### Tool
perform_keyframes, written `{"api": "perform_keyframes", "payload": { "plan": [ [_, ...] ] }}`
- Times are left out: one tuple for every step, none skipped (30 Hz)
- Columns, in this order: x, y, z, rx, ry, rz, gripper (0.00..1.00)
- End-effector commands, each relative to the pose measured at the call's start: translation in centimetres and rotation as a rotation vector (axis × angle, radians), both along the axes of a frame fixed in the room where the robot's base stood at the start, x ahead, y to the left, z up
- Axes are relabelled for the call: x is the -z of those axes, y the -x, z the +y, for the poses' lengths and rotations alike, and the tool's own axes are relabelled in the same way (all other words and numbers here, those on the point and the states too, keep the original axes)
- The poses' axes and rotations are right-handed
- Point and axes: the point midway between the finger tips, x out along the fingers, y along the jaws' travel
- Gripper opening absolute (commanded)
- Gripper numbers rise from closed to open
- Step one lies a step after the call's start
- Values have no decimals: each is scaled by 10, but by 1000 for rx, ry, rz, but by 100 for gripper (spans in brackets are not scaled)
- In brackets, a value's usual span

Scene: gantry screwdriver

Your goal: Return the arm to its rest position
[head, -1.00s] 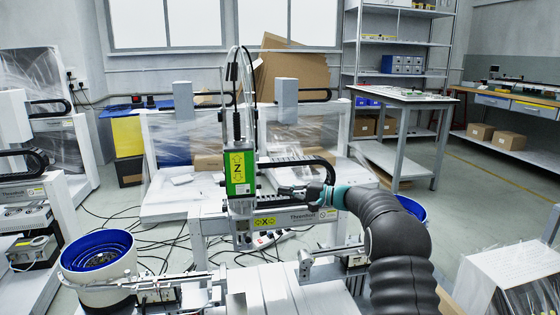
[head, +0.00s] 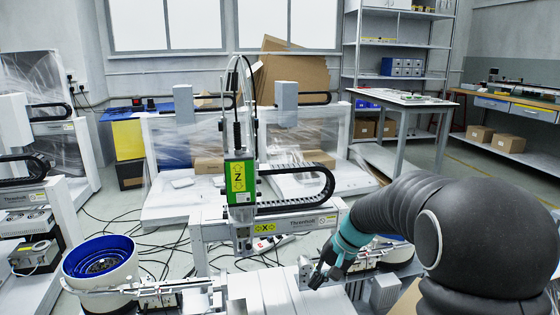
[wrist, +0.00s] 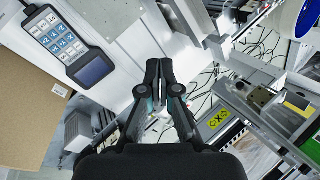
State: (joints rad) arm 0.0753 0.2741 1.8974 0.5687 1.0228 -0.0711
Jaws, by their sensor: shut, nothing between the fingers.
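My gripper (head: 322,277) is low at the right of the gantry in the head view, over the right end of the front rails. Its fingers are shut and empty. In the wrist view my gripper (wrist: 160,68) shows its two dark fingers together in the middle, with nothing between them. My black arm, with a teal wrist section, fills the right side of the head view. The gantry screwdriver's green Z unit (head: 240,182) stands upright to the left of my gripper and apart from it.
A white bowl feeder with a blue inside (head: 100,262) stands at the left. The gantry beam (head: 290,222) crosses behind my gripper. In the wrist view a handheld keypad (wrist: 66,45) lies on a light surface, with a cardboard box (wrist: 28,110) at the left.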

Motion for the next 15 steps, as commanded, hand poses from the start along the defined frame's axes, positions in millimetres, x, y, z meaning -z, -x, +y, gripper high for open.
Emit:
{"api": "perform_keyframes", "payload": {
  "plan": [
    [-14,19,-5,-16,43,-14,0],
    [-18,29,-9,-24,69,-21,0],
    [-24,42,-14,-37,103,-31,0],
    [-29,52,-17,-47,127,-38,0],
    [-33,62,-20,-55,150,-46,0],
    [-39,74,-25,-67,182,-58,0],
    [-43,84,-28,-76,204,-68,0],
    [-48,93,-31,-85,226,-77,0],
    [-53,105,-35,-97,254,-91,0],
    [-57,114,-38,-106,276,-101,0],
    [-61,123,-41,-115,296,-113,0],
    [-67,134,-44,-126,323,-128,0],
    [-70,143,-47,-134,341,-139,0],
    [-74,151,-50,-142,360,-151,0],
    [-79,162,-53,-152,384,-167,0]
  ]
}}
